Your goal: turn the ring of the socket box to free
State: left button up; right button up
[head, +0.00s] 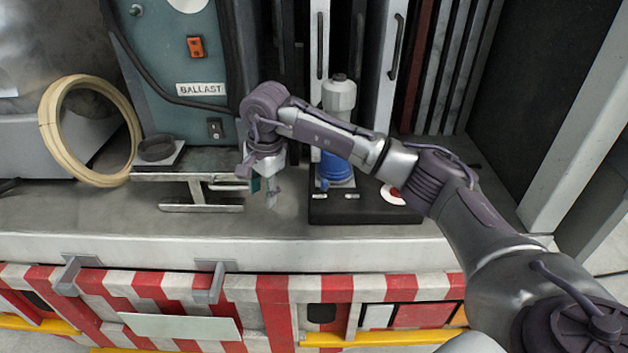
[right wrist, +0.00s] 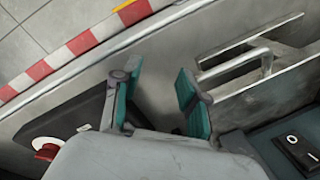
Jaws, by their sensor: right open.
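The socket box (head: 360,212) is a flat black box on the grey truck bed. A blue ring (head: 335,170) with a small blue lug at its lower left stands on it, below an upright white-grey plug (head: 339,97). Two small white labels lie in front of the ring, too small to read. My right gripper (head: 265,190) is left of the box, apart from it, pointing down. In the right wrist view its teal-padded fingers (right wrist: 157,102) are apart with nothing between them. The black box (right wrist: 82,115) is at the left there; the ring is hidden. My left gripper is not in view.
A metal bracket with a handle (head: 200,188) lies just left of my right gripper; it shows in the wrist view (right wrist: 240,66). A teal ballast cabinet (head: 185,65), a cream hoop (head: 48,130) and tall panels stand behind. A red knob on a white disc (head: 393,194) is on the box's right.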

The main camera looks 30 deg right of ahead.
aim_at(323, 182)
jog(key=d+r+h, duration=0.5)
jog(key=d+r, duration=0.3)
jog(key=d, duration=0.3)
jog(key=x, duration=0.4)
jog(key=p+x, duration=0.1)
jog(key=x, duration=0.4)
jog(key=p+x, duration=0.1)
jog(key=x, duration=0.4)
jog(key=shift+s, duration=0.3)
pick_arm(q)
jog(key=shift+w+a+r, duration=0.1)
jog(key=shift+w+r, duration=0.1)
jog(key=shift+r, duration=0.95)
pick_arm(e)
grip_shut()
